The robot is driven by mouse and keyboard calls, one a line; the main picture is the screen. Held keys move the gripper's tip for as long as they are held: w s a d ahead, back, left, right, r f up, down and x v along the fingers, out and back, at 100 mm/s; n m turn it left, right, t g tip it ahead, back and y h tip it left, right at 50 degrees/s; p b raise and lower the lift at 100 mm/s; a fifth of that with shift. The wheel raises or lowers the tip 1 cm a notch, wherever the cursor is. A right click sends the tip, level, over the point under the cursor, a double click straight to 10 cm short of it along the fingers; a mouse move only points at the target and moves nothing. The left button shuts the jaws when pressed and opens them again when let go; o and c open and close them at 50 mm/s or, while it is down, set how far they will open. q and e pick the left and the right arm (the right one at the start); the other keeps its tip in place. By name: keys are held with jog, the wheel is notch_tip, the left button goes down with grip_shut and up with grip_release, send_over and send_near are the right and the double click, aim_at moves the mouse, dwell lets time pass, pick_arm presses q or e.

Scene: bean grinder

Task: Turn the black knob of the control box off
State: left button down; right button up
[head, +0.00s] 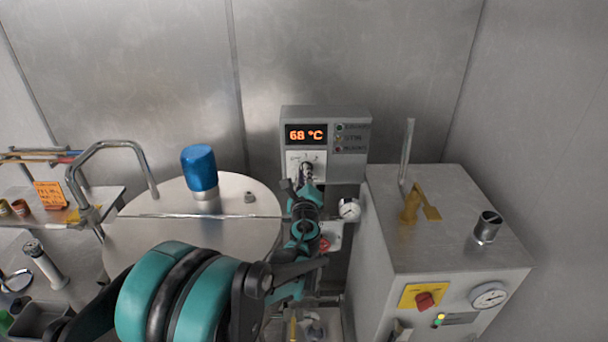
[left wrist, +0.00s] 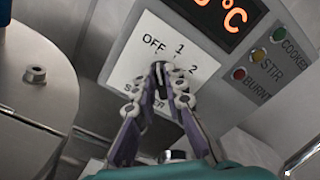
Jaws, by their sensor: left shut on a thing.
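The grey control box (head: 350,168) is on the back wall, with an orange display (head: 306,134) reading 68 °C. In the left wrist view its white dial plate (left wrist: 132,68) carries the marks OFF, 1 and 2. The black knob (left wrist: 159,72) sits in the middle of that plate, partly hidden by my fingers. My left gripper (left wrist: 161,88) is shut on the knob, one finger on each side of it. In the head view the gripper (head: 305,182) reaches up to the dial plate. The knob's exact pointing is hard to tell. My right gripper is not in view.
Left of the box stands a round steel vessel (head: 140,230) with a blue-capped fitting (head: 199,168). On the right is a steel cabinet (head: 450,235) with a red switch (head: 425,300) and a gauge (head: 489,296). A small gauge (head: 349,209) stands close beside my left arm.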

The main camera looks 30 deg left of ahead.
pick_arm(q)
jog(key=c, duration=1.6)
grip_release()
jog(key=v, duration=1.2)
jog(key=shift+s, duration=0.15)
jog(key=shift+a, duration=0.1)
jog(key=s+d+f+n+g+h+b, duration=0.2)
jog(key=s+f+n+g, duration=0.1)
jog(key=s+f+n, duration=0.3)
jog(key=s+d+f+n+g+h+b, duration=0.25)
jog(key=f+n, duration=0.25)
jog(key=n, duration=0.3)
jog(key=s+d+f+n+h, duration=0.1)
jog(key=s+d+f+n, duration=0.1)
jog(key=s+d, duration=0.1)
jog(key=s+d+f+n+g+h, duration=0.1)
jog(key=s+d+f+n+h, duration=0.1)
jog(key=d, duration=0.2)
jog(key=s+d+f+n+g+h, duration=0.1)
jog(key=s+d+f+n+h, duration=0.1)
jog(key=s+d, duration=0.1)
jog(key=shift+s+d+f+n+g+b, duration=0.25)
jog(key=shift+s+d+f+n+b, duration=0.05)
jog(key=shift+s+d+b, duration=0.1)
